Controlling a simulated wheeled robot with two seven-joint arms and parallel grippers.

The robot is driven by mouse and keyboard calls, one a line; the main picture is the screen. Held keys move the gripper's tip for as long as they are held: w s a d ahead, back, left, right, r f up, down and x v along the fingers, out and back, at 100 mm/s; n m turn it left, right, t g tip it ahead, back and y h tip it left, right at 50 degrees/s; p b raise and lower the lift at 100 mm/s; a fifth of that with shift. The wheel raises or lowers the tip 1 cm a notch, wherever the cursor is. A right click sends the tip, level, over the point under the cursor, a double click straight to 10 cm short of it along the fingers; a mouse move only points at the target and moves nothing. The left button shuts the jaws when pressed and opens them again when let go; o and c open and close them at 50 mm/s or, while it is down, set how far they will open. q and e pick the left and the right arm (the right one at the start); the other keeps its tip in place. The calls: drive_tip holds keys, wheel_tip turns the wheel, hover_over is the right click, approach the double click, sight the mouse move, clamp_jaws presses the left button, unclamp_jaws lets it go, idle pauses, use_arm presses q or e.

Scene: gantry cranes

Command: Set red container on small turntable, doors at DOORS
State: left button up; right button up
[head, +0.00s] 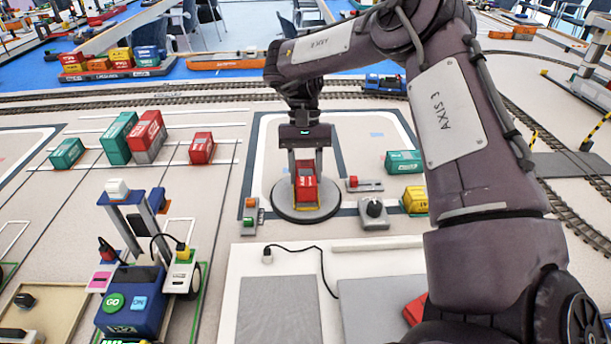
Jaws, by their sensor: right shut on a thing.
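The small turntable (284,203) is a round grey disc near the middle of the head view. My right gripper (305,168) reaches down over it and is shut on the red container (306,190). The container is upright over the middle of the disc. I cannot tell whether its base touches the disc. A yellowish patch shows at its near foot. No DOORS lettering is readable, and I cannot tell which end has the doors. My left gripper is not in view.
Beside the turntable stand a grey knob box (374,213), a red-and-grey switch (364,184) and an orange-and-green switch block (250,215). Teal (404,162) and yellow (415,199) containers stand to the right. A blue GO crane (135,295) stands front left. Several containers stand further left.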

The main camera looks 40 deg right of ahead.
drive_tip(key=shift+f, duration=0.85)
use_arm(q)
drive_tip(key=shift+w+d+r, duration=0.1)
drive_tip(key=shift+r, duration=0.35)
use_arm(e)
drive_tip(key=o, duration=1)
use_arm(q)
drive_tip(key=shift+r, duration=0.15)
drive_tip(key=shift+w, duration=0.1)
use_arm(e)
drive_tip(key=shift+r, duration=0.1)
